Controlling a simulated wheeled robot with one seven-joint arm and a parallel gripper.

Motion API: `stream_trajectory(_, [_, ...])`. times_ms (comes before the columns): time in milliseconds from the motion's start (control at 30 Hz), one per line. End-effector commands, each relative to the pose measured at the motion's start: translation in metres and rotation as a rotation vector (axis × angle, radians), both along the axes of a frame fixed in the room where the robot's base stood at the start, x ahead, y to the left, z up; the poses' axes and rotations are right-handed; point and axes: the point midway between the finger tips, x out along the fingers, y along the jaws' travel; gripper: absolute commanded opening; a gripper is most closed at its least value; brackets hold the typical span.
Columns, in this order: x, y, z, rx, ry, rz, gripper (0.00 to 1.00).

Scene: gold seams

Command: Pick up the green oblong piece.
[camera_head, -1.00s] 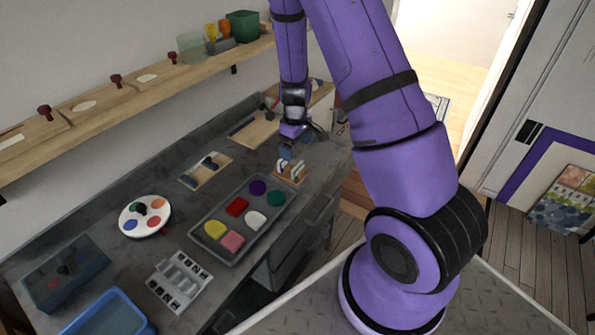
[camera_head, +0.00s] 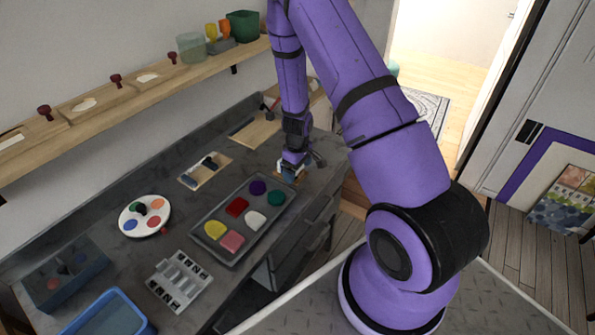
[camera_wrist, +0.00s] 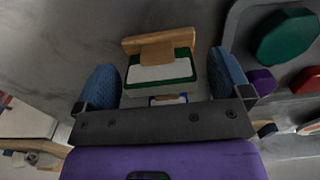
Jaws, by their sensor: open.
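In the wrist view a white oblong piece with a green edge (camera_wrist: 160,72) stands at a wooden rack (camera_wrist: 160,38), between my blue fingertips. My gripper (camera_wrist: 165,80) is open around it, with a gap visible at each side; I cannot tell how deep the fingers reach. A second pale piece with blue and orange edging (camera_wrist: 168,99) shows nearer the palm. In the head view my gripper (camera_head: 290,174) is down at the rack and hides most of it. A green rounded piece (camera_head: 276,198) lies in the grey tray; it also shows in the wrist view (camera_wrist: 287,37).
The grey tray (camera_head: 211,259) beside the rack holds several coloured pieces. A round palette (camera_head: 146,216), a grey slotted holder (camera_head: 180,281) and blue bins (camera_head: 108,315) stand farther left. A wooden shelf (camera_head: 130,92) runs along the wall. The worktop edge is close right of my gripper.

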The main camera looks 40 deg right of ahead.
Motion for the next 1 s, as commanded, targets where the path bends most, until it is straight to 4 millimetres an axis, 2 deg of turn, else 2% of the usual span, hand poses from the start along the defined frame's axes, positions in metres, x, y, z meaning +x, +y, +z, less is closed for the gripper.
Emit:
stream_trajectory(200, [0.0,0.0,-0.001,0.0,0.0,0.0,0.96])
stream_trajectory(267, [0.0,0.0,-0.001,0.0,0.0,0.0,0.84])
stream_trajectory(400, [0.0,0.0,-0.001,0.0,0.0,0.001,0.52])
stream_trajectory(467, [0.0,0.0,-0.001,0.0,0.0,0.001,0.4])
stream_trajectory(767, [0.0,0.0,0.0,0.0,0.0,0.001,0.4])
stream_trajectory(1000, [0.0,-0.001,0.01,0.0,0.0,-0.001,0.4])
